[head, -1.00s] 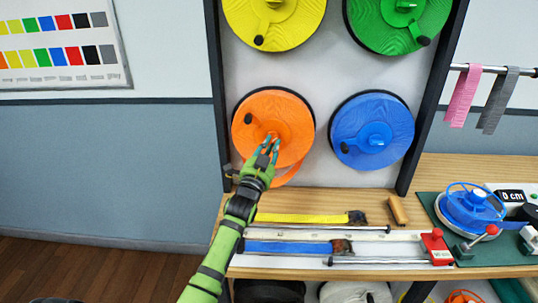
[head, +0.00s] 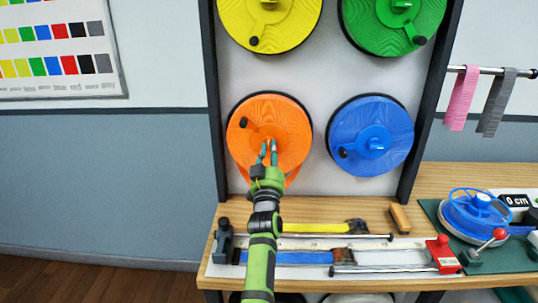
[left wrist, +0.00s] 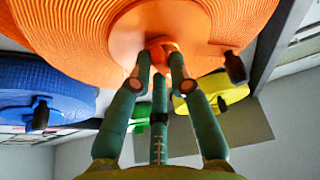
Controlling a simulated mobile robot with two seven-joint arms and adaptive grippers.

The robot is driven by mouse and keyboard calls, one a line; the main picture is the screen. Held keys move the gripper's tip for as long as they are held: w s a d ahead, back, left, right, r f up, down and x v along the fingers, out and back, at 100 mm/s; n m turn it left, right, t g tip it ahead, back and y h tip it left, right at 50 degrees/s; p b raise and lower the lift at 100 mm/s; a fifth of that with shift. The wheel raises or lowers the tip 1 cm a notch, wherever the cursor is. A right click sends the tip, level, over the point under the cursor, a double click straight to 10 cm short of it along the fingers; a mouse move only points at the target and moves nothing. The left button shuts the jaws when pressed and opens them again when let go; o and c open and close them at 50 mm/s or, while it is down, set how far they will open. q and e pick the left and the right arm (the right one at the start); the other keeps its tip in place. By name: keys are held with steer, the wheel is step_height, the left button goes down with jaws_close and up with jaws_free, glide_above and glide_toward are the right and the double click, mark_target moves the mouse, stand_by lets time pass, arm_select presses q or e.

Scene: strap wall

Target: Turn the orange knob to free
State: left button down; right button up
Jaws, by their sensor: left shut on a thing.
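The orange reel (head: 272,112) hangs at the lower left of the wall rack, with a black crank grip (head: 243,123) at its left edge. An orange knob (left wrist: 160,44) stands out from the reel's centre in the left wrist view; in the head view my fingers mostly cover it. My left gripper (head: 268,151) reaches up from below, and its green fingers are closed around the knob. In the left wrist view the fingertips (left wrist: 158,66) touch the knob from several sides. Any marking for free is not readable. My right gripper is not in view.
A blue reel (head: 358,115) is to the right; yellow (head: 290,28) and green (head: 380,35) reels hang above. On the wooden bench (head: 215,268) lie yellow (head: 315,228) and blue (head: 290,258) straps, with metal rods and a red-ended clamp (head: 443,254) near my arm.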

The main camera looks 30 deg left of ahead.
arm_select(q)
steer(key=shift+r+n+y, duration=0.4)
steer(key=shift+r+n, duration=0.05)
steer(key=shift+n, duration=0.05)
steer(key=c, duration=1.1)
jaws_free()
steer(key=shift+s, duration=0.1)
steer(key=shift+c, duration=0.2)
steer(key=shift+f, duration=0.25)
steer(key=shift+r, duration=0.1)
step_height(320, 180, up, 10)
